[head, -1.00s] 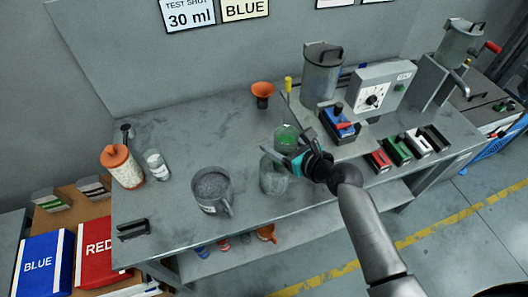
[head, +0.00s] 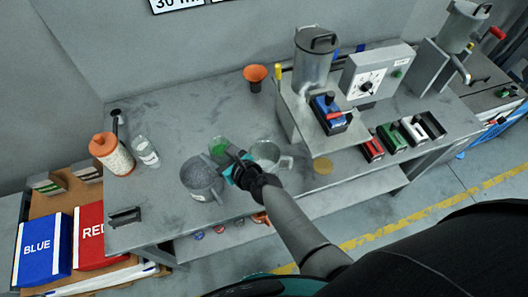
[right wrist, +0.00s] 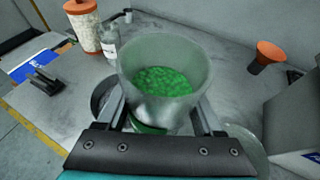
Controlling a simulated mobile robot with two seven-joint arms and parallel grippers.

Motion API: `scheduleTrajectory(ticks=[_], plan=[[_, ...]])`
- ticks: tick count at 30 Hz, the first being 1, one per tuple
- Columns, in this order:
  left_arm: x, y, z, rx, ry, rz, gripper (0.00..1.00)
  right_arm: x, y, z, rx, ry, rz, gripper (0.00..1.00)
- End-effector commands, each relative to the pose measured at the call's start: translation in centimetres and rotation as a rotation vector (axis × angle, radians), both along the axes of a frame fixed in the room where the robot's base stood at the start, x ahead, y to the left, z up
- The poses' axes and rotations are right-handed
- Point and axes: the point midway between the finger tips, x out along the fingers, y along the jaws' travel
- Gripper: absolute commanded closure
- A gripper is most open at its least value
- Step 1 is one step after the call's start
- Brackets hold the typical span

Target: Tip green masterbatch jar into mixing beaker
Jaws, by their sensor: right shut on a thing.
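My right gripper (head: 234,166) is shut on the green masterbatch jar (head: 219,146), a clear jar with green pellets. In the right wrist view the jar (right wrist: 165,85) is upright between the fingers, pellets inside. A grey mug-like vessel (head: 202,180) of grey pellets stands just left of and in front of the jar. A clear, empty-looking beaker with a handle (head: 268,154) stands to its right. I cannot tell for sure which of these is the mixing beaker. The jar's height above the table is unclear. My left gripper is not in view.
An orange-lidded jar (head: 112,154) and a clear bottle (head: 145,151) stand at the left. An orange funnel (head: 255,77) is at the back. A machine (head: 314,65) and several coloured blocks fill the right. The table behind the jar is clear.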

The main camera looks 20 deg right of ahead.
Motion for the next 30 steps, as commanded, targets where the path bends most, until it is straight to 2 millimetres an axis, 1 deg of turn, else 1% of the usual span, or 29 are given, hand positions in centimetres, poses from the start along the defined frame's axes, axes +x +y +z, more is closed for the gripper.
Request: scheduleTrajectory(ticks=[8,15,19,25,30], plan=[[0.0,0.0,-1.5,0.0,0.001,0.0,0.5,0.1,-0.4,-0.6,0.065,0.011,0.002,0.96],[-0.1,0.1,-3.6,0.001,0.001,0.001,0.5,0.2,-0.9,-1.2,0.181,0.033,0.004,0.96],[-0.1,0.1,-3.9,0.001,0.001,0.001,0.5,0.3,-1.2,-0.5,0.246,0.046,0.003,0.96],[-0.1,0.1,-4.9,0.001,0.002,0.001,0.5,0.3,-1.7,0.0,0.344,0.064,0.006,0.96],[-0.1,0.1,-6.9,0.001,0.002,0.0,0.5,0.4,-2.1,-0.7,0.428,0.079,0.006,0.96]])
